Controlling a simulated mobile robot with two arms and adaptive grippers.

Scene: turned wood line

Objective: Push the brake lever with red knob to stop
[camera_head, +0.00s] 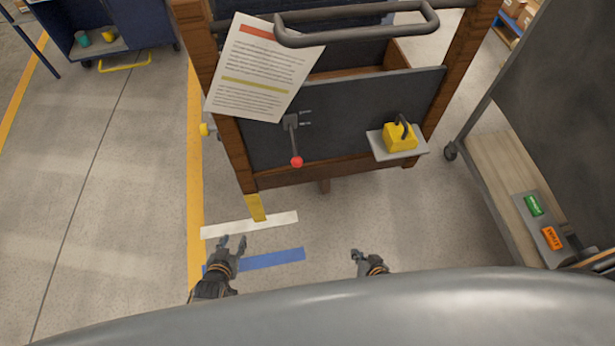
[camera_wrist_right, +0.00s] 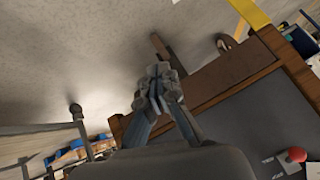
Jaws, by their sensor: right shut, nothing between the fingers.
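The brake lever (camera_head: 293,138) hangs on the dark front panel of a wood-framed cart, pointing down. Its red knob (camera_head: 296,162) is at the lower end, and the knob also shows at the lower right of the right wrist view (camera_wrist_right: 296,155). My left gripper (camera_head: 234,241) is open and empty, below and left of the knob, apart from it. My right gripper (camera_head: 355,254) is shut and empty, below and right of the knob, clear of the cart. Its closed fingers show in the right wrist view (camera_wrist_right: 158,78). Nothing hides the lever in the head view.
A printed sheet (camera_head: 262,70) hangs left of a grey handle bar (camera_head: 360,35). A yellow padlock-like block (camera_head: 400,137) sits on a small shelf right of the lever. White (camera_head: 250,225) and blue (camera_head: 272,259) floor strips lie before the cart. Another cart (camera_head: 490,165) stands right.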

